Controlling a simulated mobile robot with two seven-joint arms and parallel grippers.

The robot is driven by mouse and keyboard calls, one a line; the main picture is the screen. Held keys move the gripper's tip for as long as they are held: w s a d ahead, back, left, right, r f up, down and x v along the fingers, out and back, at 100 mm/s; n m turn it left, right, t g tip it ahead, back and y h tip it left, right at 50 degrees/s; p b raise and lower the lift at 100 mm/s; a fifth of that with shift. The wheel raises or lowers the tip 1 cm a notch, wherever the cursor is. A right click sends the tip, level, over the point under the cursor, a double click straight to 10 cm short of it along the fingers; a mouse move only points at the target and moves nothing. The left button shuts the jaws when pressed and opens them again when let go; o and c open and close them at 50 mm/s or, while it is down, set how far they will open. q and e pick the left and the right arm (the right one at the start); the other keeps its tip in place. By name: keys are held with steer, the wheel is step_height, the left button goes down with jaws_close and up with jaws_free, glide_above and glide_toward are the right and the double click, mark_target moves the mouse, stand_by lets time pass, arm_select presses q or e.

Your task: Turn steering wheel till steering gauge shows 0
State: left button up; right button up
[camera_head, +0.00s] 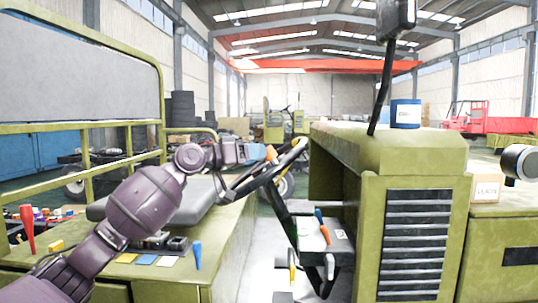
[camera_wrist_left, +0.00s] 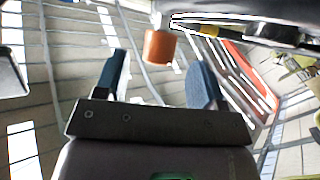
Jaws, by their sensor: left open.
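The steering wheel (camera_head: 291,156) is a dark, tilted ring on a column in the middle of the head view, with an orange knob (camera_head: 271,152) at its rim. My left gripper (camera_head: 257,152) reaches the knob from the left. In the left wrist view the fingers of my left gripper (camera_wrist_left: 160,82) are apart, with the orange knob (camera_wrist_left: 158,46) ahead of the gap between them, and nothing is seen clamped. The dark rim of the steering wheel (camera_wrist_left: 255,30) crosses the top right there. I cannot make out the steering gauge or its reading. My right gripper is not in view.
An olive hood with a dark grille (camera_head: 416,240) stands right of the wheel, bearing a blue can (camera_head: 405,114). A lever box (camera_head: 325,245) sits below the wheel. A grey seat (camera_head: 195,200) and railing (camera_head: 95,128) are at left. Red (camera_head: 27,228) and blue (camera_head: 197,255) levers stand lower left.

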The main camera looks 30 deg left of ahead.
mark_target(269, 153)
arm_select(q)
steer(key=shift+x, duration=2.45)
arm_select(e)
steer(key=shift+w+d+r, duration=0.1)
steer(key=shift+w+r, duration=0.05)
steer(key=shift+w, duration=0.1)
